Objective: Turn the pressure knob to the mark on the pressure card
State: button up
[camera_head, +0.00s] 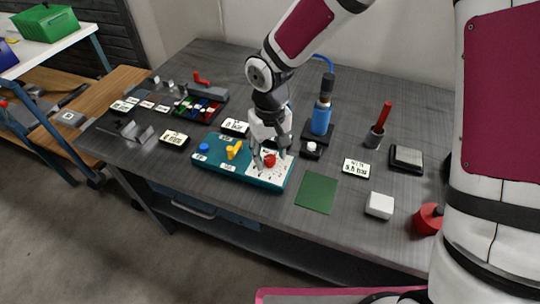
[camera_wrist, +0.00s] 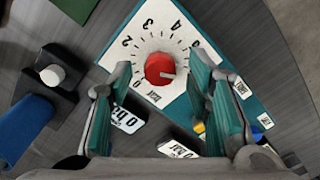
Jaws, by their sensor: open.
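The red pressure knob (camera_head: 269,160) sits on a white dial plate at the right end of the teal panel (camera_head: 213,171). In the wrist view the knob (camera_wrist: 158,66) lies between and beyond my fingertips, with numbers around it and a pale pointer line towards the right. My gripper (camera_head: 271,151) is open above the dial, its fingers (camera_wrist: 162,75) on either side of the knob with gaps. The pressure card (camera_head: 355,169), white and seeming to read 3.5 bar, lies on the table right of the panel.
A yellow handle (camera_head: 235,150) and a blue knob (camera_head: 203,148) stand on the same panel. A blue bottle-like tool (camera_head: 321,118) stands behind on a dark base. A green mat (camera_head: 317,193) lies flat at the right. A white block (camera_head: 379,205) is near the front edge.

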jog(key=shift+f, duration=0.65)
grip_shut()
jog(key=shift+n, duration=1.9)
jog(key=shift+r, duration=0.1)
grip_release()
